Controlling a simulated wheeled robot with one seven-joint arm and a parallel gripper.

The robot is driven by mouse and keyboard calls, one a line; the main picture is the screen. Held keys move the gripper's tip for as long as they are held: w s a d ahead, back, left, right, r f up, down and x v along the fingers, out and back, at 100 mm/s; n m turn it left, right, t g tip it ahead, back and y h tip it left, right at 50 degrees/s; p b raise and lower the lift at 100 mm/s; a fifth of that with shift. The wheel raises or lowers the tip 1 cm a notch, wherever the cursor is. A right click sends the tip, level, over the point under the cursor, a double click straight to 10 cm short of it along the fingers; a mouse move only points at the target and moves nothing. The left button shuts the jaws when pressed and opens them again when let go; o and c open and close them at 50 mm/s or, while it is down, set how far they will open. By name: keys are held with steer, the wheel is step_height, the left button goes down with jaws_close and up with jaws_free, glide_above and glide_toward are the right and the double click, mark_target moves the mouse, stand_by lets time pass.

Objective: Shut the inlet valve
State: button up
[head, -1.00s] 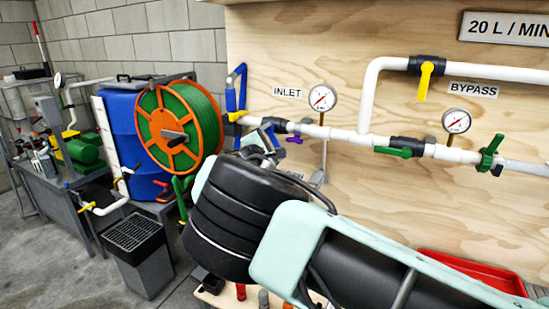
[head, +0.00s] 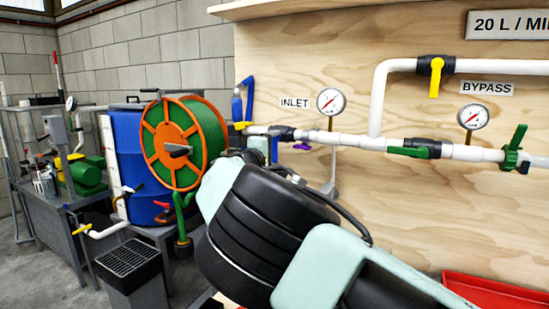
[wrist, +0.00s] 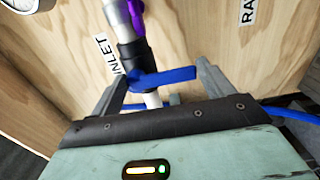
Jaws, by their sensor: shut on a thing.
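The inlet valve has a black body (head: 281,133) on the white pipe below the INLET label (head: 294,104). In the wrist view its black body (wrist: 132,55) shows with a blue lever (wrist: 165,77) that lies across the pipe. My gripper (wrist: 161,88) is shut on the blue lever, one grey finger at each side of it. In the head view my arm hides most of the gripper and the lever.
A yellow-handled bypass valve (head: 436,75), a green-handled valve (head: 415,151) and two gauges (head: 331,101) are on the wooden panel. A purple handle (head: 302,147) is close by on the pipe. A hose reel (head: 170,145) and blue drum (head: 124,165) stand left.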

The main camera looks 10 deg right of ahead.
steer(key=shift+f, duration=0.1)
steer(key=o, duration=1.3)
steer(key=shift+o, duration=0.2)
steer(key=shift+a, duration=0.1)
steer(key=b+v, duration=0.1)
steer(key=v, duration=1.6)
steer(key=shift+s, duration=0.15)
